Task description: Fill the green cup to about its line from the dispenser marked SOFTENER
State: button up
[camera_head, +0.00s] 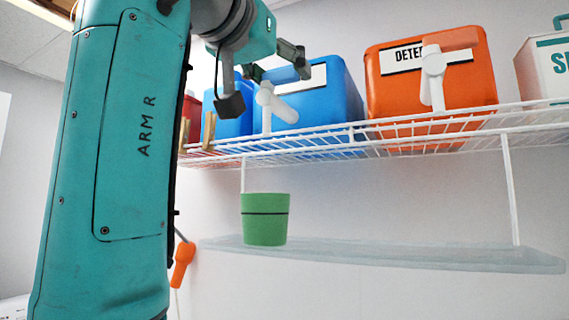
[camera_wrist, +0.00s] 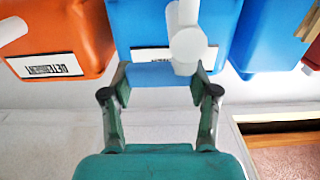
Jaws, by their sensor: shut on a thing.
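The green cup (camera_head: 265,228) stands upright on the glass shelf (camera_head: 400,255), with a dark line around its upper part. Its inside is hidden. In the head view it appears below the white tap (camera_head: 266,105) of a large blue dispenser (camera_head: 340,95). The dispenser's label is mostly covered and I cannot read it. No liquid stream shows.
An orange dispenser (camera_head: 400,95) marked DETE… stands to the right on the wire rack (camera_head: 430,135), and a white container (camera_head: 545,70) is farther right. A smaller blue container (camera_head: 228,115) and a red one (camera_head: 192,108) stand left. An orange handle (camera_head: 182,265) hangs lower left.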

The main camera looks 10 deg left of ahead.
dwell(0.4)
jog(key=shift+a+m+g+h, duration=0.2)
jog(key=shift+m+g+h, duration=0.4)
jog(key=shift+h, duration=0.4)
jog(key=shift+s+m+g+h, duration=0.25)
jog(key=shift+m+g+h, duration=0.45)
jog(key=shift+m+h, duration=0.5)
jog(key=m+g+h, duration=0.1)
jog(key=g+h, duration=0.1)
jog(key=m+g+h, duration=0.1)
jog(key=m+h, duration=0.1)
jog(key=shift+s+a+g, duration=0.2)
jog(key=shift+g, duration=0.2)
jog(key=shift+t+y, duration=0.3)
jog(key=shift+t, duration=0.1)
dwell(4.2)
